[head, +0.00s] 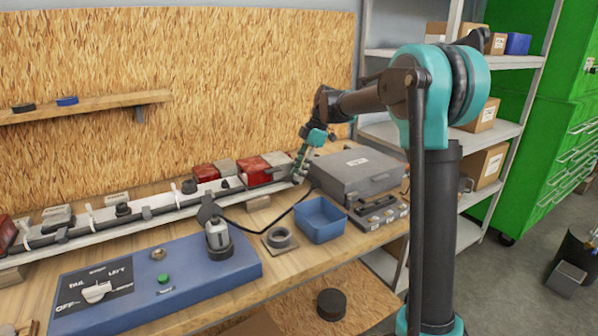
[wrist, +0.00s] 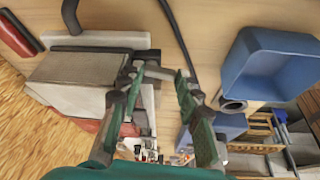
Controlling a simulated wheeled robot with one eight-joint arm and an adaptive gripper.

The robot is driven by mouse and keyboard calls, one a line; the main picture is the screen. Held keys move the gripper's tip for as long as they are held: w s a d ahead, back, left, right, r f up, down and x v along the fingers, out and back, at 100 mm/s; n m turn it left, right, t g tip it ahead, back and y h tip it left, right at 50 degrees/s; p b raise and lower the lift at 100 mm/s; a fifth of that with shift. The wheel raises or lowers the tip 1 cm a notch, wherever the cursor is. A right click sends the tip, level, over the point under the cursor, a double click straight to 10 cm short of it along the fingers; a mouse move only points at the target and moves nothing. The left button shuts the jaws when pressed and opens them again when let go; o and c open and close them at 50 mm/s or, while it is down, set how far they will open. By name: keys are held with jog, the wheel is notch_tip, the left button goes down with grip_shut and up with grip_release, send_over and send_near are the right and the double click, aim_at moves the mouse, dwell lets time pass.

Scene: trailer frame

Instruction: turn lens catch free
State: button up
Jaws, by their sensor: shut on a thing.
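A light bar (head: 150,208) runs along the back of the bench with red and grey lens blocks on it. The rightmost red lens (head: 254,171) has a grey block (head: 279,160) against it. My gripper (head: 299,176) points down at the right end of this pair. In the wrist view my gripper (wrist: 160,73) has its green fingers beside the end of the grey block (wrist: 75,80), with red below it. The lens catch is small and mostly hidden at the fingertips; its turn cannot be made out.
A grey case (head: 355,172) stands close right of my gripper. A blue bin (head: 321,219) sits in front, also large in the wrist view (wrist: 265,65). A black cable (head: 262,232) crosses the bench to a blue test box (head: 205,268).

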jog(key=shift+n, duration=0.4)
jog(key=o, duration=1.2)
jog(key=shift+c, duration=0.2)
jog(key=shift+w+d+r, duration=0.1)
jog(key=v, duration=0.7)
jog(key=shift+r, duration=0.35)
jog(key=shift+d, duration=0.1)
